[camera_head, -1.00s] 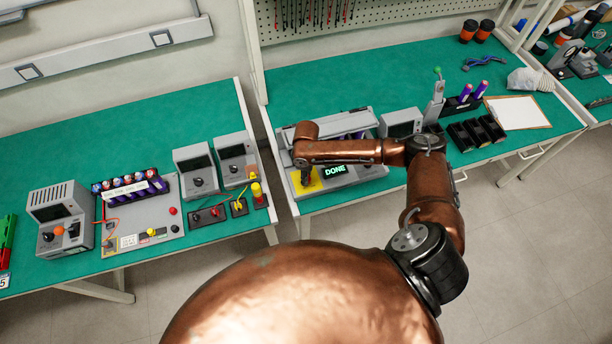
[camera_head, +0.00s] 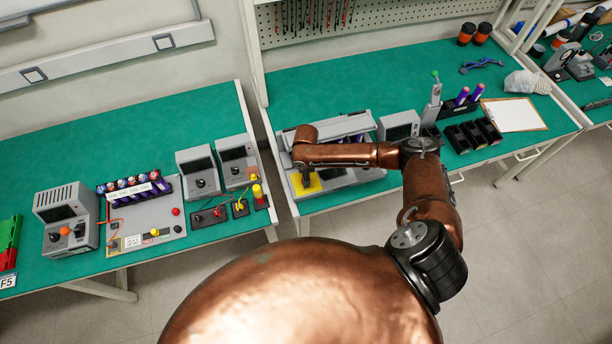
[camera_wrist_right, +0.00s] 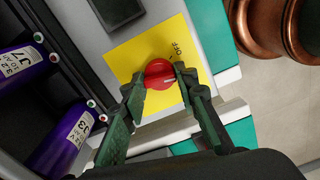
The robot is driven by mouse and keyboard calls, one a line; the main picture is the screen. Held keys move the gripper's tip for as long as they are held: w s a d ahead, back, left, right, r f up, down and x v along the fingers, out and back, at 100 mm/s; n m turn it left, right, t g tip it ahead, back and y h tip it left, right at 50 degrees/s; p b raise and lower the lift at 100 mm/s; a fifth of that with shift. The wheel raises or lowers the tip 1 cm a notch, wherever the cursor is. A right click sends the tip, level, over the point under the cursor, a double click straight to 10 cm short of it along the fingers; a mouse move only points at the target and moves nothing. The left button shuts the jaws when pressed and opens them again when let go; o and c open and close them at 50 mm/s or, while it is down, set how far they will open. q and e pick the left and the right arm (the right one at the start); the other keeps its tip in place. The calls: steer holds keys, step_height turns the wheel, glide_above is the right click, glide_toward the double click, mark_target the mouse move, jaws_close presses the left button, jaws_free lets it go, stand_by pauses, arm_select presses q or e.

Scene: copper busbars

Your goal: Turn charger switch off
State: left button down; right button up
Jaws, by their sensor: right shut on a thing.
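The charger (camera_head: 343,179) is a grey box near the front left of the right bench, with a yellow switch panel (camera_head: 309,186) at its left end. In the right wrist view the panel (camera_wrist_right: 133,51) carries a red rotary switch (camera_wrist_right: 158,72) with a white pointer mark and an "OFF" label above right of it. My right gripper (camera_wrist_right: 160,80) is shut on the red switch, one finger on each side. In the head view my right arm covers part of the charger and the switch is hidden. My left gripper is not in view.
Purple cells (camera_wrist_right: 57,145) sit in the charger beside the panel. A grey instrument (camera_head: 398,126) and black bins (camera_head: 470,135) stand to its right. The left bench holds more instruments (camera_head: 197,172) and a battery board (camera_head: 143,222). The floor in front is clear.

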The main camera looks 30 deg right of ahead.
steer(key=n+p, duration=0.2)
steer(key=n, duration=0.1)
steer(key=shift+r+n, duration=0.15)
steer(key=shift+n, duration=0.25)
steer(key=shift+n+p, duration=0.55)
steer(key=shift+n, duration=1.65)
steer(key=o, duration=1.2)
steer(key=shift+c, duration=0.2)
step_height(320, 180, up, 12)
steer(key=shift+f, duration=0.2)
